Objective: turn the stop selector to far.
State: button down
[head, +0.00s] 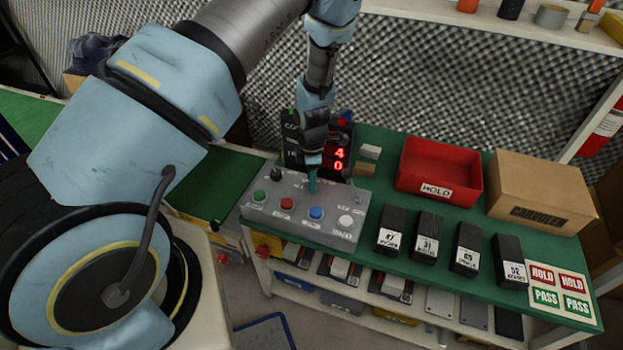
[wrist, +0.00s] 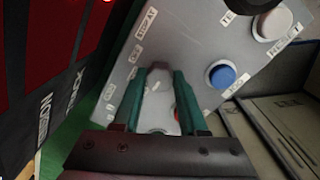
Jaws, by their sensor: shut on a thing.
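The grey control box (head: 305,212) stands on the green bench top, with coloured buttons along its front. My gripper (head: 312,185) points down onto the back middle part of its panel. In the wrist view the two green fingers (wrist: 163,75) are close together over the panel.
A green button (head: 259,197), red button (head: 287,204), blue button (head: 316,213) and white button (head: 346,221) line the front. A black knob (head: 276,174) is at the left. A red-digit display (head: 338,160) stands behind. A red bin (head: 439,170), carton (head: 541,190) and several black blocks are right.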

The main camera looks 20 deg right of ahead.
jog(key=shift+c, duration=2.2)
grip_release()
jog(key=shift+r, duration=0.1)
notch_tip(320, 180, up, 11)
jog(key=b, duration=0.1)
jog(key=shift+s+f, duration=0.15)
jog(key=shift+f, duration=0.05)
jog(key=s+a+r+m, duration=0.1)
jog(key=a+r+m, duration=0.4)
jog(key=a, duration=0.5)
jog(key=s+a+r+m, duration=0.1)
jog(key=a+r+m, duration=0.4)
jog(key=a, duration=0.5)
jog(key=s+a+r+m+t, duration=0.1)
jog(key=a+r+m, duration=0.5)
jog(key=a+r, duration=0.2)
jog(key=a, duration=0.2)
jog(key=shift+s+a, duration=0.3)
jog(key=shift+s, duration=0.1)
